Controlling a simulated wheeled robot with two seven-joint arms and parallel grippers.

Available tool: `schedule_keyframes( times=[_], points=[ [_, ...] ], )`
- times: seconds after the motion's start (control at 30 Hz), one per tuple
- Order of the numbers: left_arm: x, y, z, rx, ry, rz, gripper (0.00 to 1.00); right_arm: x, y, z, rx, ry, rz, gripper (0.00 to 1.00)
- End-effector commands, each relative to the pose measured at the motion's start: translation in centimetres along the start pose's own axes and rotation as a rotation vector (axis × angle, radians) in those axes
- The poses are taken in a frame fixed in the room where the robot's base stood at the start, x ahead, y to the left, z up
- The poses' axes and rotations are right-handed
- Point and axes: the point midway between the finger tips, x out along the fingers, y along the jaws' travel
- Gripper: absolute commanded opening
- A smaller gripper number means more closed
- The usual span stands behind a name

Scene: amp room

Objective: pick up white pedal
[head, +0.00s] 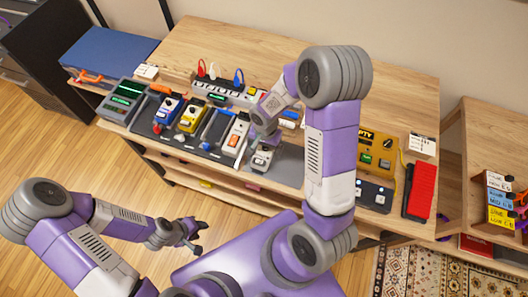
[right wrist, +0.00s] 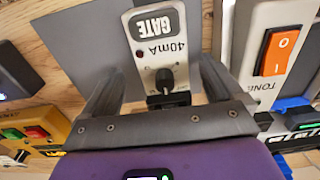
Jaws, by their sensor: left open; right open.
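A small white pedal labelled GATE 40mA (right wrist: 157,45), with one black knob, lies between the fingers of my right gripper (right wrist: 160,88) in the right wrist view. In the head view this gate pedal (head: 262,159) sits on a grey mat on the desk, right under my right gripper (head: 264,142). The right gripper is open, its fingers on either side of the pedal; whether they touch it I cannot tell. Another white pedal with an orange switch (head: 236,138) stands to its left. My left gripper (head: 190,233) is open and empty in front of the desk.
Blue (head: 167,111) and yellow (head: 193,115) pedals stand on a dark board to the left. A power strip (head: 228,91) with plugs lies behind. A yellow box (head: 373,147) and a red pedal (head: 420,190) are to the right. The desk's back middle (head: 260,45) is clear.

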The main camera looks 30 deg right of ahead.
Motion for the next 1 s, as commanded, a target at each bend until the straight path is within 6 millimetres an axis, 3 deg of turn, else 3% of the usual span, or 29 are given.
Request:
schedule_keyframes(
  times=[0.1, 0.2, 0.47, 0.9, 1.0],
  points=[
    [0.5, -0.2, 0.0, 0.000, 0.000, 0.000, 0.43, 2.0, -0.1, 0.0, -0.001, -0.002, 0.003, 0.94],
    [0.6, -0.2, -0.1, 0.000, 0.001, 0.000, 0.43, 2.8, -0.2, 0.0, 0.000, -0.001, 0.001, 0.94],
    [0.5, -0.2, -0.1, 0.000, 0.001, 0.000, 0.43, 2.9, -0.2, 0.0, -0.001, 0.000, -0.001, 0.94],
    [0.5, -0.2, -0.1, 0.000, 0.001, 0.000, 0.43, 2.9, -0.2, 0.0, -0.001, 0.000, -0.001, 0.26],
    [0.5, -0.2, -0.1, 0.000, 0.001, 0.000, 0.43, 2.9, -0.2, 0.0, -0.001, 0.001, -0.002, 0.20]
  ],
)
